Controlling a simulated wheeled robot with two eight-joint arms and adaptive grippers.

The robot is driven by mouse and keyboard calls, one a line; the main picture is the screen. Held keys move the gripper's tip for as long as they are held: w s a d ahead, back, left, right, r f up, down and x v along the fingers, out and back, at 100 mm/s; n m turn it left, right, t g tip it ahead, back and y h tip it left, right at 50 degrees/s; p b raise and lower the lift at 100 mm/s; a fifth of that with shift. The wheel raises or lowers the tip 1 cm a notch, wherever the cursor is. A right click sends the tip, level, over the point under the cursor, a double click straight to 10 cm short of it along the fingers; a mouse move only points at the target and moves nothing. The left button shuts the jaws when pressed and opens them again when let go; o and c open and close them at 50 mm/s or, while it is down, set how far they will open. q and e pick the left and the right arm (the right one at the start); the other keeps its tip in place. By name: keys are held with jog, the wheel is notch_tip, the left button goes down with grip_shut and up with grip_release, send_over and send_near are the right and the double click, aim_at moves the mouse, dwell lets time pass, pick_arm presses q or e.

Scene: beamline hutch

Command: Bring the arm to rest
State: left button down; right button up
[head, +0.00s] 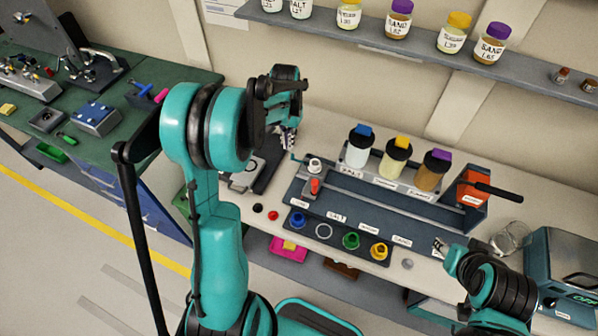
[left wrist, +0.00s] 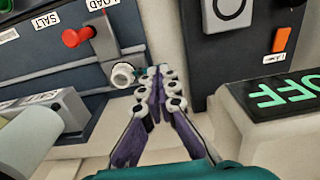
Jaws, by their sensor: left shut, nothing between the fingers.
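My left arm, teal and black, rises through the middle of the head view. Its gripper (head: 289,140) hangs over the bench, just behind the left end of the dark rack (head: 340,229). In the left wrist view the two purple fingers of the left gripper (left wrist: 158,78) meet at their tips, with nothing between them. A pale round knob (left wrist: 122,75) shows close beside the fingertips; I cannot tell if they touch. My right arm (head: 490,290) is at the lower right of the head view. Its fingers are too small and covered to judge.
Three jars with blue, yellow (head: 396,158) and purple lids stand behind the rack. A red knob (left wrist: 76,37) and a green OFF display (left wrist: 288,96) flank the fingers. A shelf (head: 380,40) with bottles runs above.

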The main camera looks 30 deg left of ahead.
dwell(0.3)
pick_arm(q)
jog(key=s+d+r+t+b, duration=0.3)
jog(key=s+d+r+b, duration=0.2)
jog(key=s+d, duration=0.3)
jog(key=s+d+f+t+b, duration=0.4)
jog(key=s+d+b, duration=0.1)
jog(key=s, duration=0.6)
jog(key=shift+d+m, duration=0.3)
jog(key=shift+d, duration=0.4)
